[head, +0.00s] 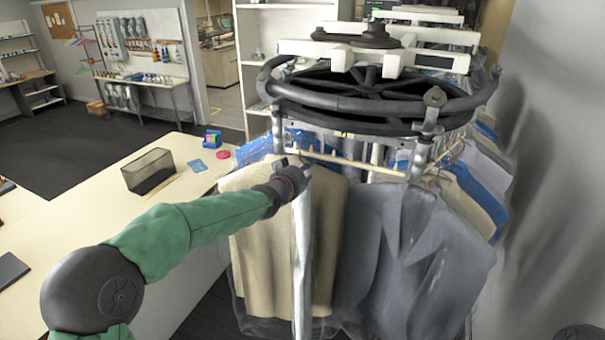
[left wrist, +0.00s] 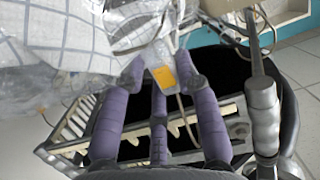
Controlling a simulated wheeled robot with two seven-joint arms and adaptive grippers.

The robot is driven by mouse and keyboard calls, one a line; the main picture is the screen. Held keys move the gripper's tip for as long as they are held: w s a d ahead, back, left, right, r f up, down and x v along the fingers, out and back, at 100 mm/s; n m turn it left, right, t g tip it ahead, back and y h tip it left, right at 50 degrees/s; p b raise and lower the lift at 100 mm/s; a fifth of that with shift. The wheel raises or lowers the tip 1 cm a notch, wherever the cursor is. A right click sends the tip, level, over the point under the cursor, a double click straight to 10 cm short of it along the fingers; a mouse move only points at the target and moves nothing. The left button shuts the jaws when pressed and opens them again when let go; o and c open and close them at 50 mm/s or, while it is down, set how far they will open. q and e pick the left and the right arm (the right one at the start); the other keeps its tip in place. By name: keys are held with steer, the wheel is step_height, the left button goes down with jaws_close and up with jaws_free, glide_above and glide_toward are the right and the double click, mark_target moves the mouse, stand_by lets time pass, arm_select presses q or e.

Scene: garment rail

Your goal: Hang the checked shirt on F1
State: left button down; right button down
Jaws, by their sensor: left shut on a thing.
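My left gripper (head: 299,172) reaches in from the left to the front rail (head: 352,160) of the garment carousel. In the left wrist view its purple fingers (left wrist: 160,82) are shut at the top of the checked shirt (left wrist: 62,28), by an orange tag (left wrist: 165,77). The shirt is white with thin dark lines, under clear plastic. In the head view it seems to be the narrow pale strip (head: 302,255) hanging edge-on below my gripper. The slotted rail (left wrist: 68,132) lies beyond the fingers in the wrist view. I cannot tell whether the hook touches it. No F1 label is legible.
A beige garment (head: 255,255) hangs left of the strip and a grey one (head: 430,265) hangs to the right, close together. A black wheel (head: 375,100) sits above the rail. A table (head: 70,235) with a mesh box (head: 150,170) stands at left.

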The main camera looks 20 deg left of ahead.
arm_select(q)
steer(key=shift+f+b, duration=1.3)
steer(key=shift+b, duration=0.05)
stand_by(0.4)
steer(key=c, duration=0.8)
jaws_free()
steer(key=shift+c, duration=0.2)
steer(key=shift+f, duration=0.1)
steer(key=v, duration=1.2)
